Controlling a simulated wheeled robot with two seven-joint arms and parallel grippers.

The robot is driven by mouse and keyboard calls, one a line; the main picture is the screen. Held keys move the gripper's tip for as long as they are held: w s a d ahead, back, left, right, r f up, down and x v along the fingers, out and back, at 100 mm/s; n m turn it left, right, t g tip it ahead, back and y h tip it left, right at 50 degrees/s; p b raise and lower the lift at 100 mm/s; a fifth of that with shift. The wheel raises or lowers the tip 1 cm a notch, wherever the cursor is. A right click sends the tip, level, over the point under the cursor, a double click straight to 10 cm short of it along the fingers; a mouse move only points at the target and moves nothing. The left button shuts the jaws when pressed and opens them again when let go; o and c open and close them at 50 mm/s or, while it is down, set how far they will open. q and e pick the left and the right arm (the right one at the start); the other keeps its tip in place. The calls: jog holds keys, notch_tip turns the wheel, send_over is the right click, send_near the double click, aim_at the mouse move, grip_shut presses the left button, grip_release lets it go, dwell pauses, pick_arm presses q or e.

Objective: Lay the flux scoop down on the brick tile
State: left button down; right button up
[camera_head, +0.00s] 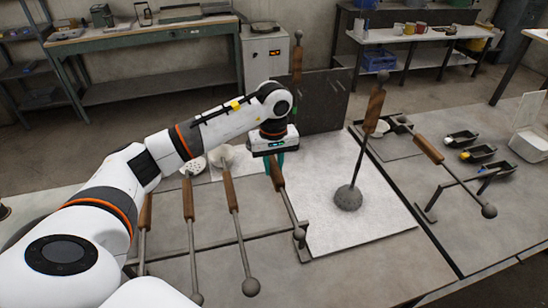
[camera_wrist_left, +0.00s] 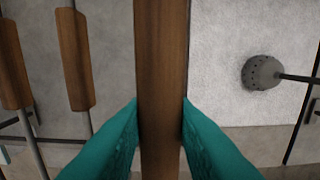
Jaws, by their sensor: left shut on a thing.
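My left gripper (camera_head: 275,168) is shut on the brown wooden handle of a long tool (camera_head: 290,210). The tool's thin rod runs down toward the viewer to a small dark ball end, close to a metal bracket. In the left wrist view the handle (camera_wrist_left: 161,70) stands upright between the teal fingertips (camera_wrist_left: 160,110). I cannot tell whether this is the flux scoop; its far end is hidden in that view. No surface is clearly recognisable as the brick tile. My right gripper is not in view.
Several wooden-handled tools (camera_head: 232,190) lie left of the held one. A perforated ball-headed tool (camera_head: 348,197) leans upright on the pale sheet (camera_head: 385,215). Another tool (camera_head: 430,150) lies on a stand at right, near small dark trays (camera_head: 478,153). A dark panel (camera_head: 320,105) stands behind.

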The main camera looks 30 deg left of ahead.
pick_arm(q)
jog(key=shift+w+a+f, duration=0.15)
jog(key=shift+f, duration=0.45)
jog(key=shift+s+f+b, duration=0.2)
jog(key=shift+f+b, duration=0.55)
jog(key=shift+f, duration=0.1)
jog(key=shift+w+f+b, duration=0.1)
jog(key=shift+f+b, duration=1.35)
jog(key=shift+f, duration=1.45)
jog(key=shift+f+b, duration=0.25)
jog(key=shift+b, duration=0.05)
jog(key=c, duration=1.2)
grip_release()
jog(key=shift+o, duration=0.4)
